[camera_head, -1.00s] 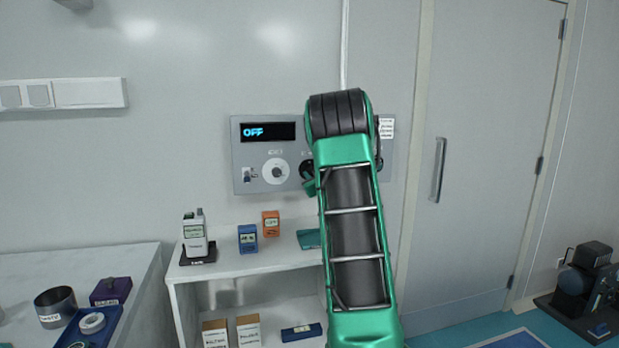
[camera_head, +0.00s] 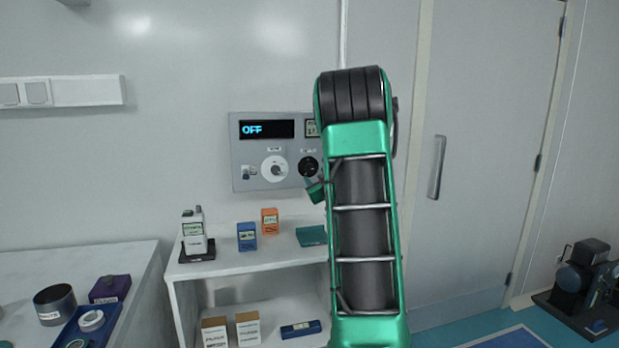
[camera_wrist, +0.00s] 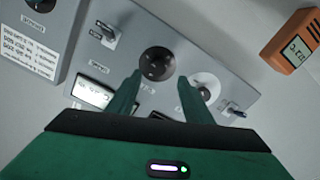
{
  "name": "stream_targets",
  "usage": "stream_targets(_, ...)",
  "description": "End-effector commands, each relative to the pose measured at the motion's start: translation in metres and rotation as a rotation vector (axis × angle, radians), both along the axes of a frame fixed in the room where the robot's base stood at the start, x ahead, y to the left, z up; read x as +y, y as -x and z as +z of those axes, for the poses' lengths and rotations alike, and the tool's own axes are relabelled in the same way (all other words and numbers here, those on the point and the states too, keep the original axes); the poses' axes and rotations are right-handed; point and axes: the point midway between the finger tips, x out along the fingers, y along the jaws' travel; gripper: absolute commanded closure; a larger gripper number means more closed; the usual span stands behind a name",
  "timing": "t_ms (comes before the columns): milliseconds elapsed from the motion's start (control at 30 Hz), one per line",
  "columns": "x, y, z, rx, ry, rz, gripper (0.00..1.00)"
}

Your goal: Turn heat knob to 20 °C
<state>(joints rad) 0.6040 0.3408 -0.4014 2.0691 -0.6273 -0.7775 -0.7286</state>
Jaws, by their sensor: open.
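A grey control panel (camera_head: 250,152) on the wall has a display reading OFF. Below the display is a white dial (camera_head: 274,168); to its right is a black round knob (camera_head: 308,167). I cannot read which label says heat. In the wrist view the black knob (camera_wrist: 156,63) lies just ahead of and between my gripper's (camera_wrist: 159,82) two green fingertips, and the white dial (camera_wrist: 204,84) is beside the right finger. The fingers are apart and empty; I cannot tell whether they touch the knob. In the head view my arm hides the panel's right part.
A white shelf (camera_head: 240,264) below the panel holds a white device (camera_head: 194,232), a blue box (camera_head: 247,236) and an orange box (camera_head: 270,221). A toggle switch (camera_wrist: 106,33) sits near the black knob. A door (camera_head: 490,150) is at the right.

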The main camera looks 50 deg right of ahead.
Motion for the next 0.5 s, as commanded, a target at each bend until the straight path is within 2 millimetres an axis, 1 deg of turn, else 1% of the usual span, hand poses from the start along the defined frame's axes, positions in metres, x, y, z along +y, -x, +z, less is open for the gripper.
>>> stream_targets(33, 0.004, 0.007, 0.001, -0.001, -0.001, -0.001, 0.54)
stream_targets(100, 0.009, 0.013, 0.0, -0.001, -0.001, 0.0, 0.54)
stream_targets(200, 0.013, 0.02, 0.0, 0.0, -0.001, 0.001, 0.54)
stream_targets(500, 0.016, 0.024, 0.0, 0.0, 0.0, 0.001, 0.54)
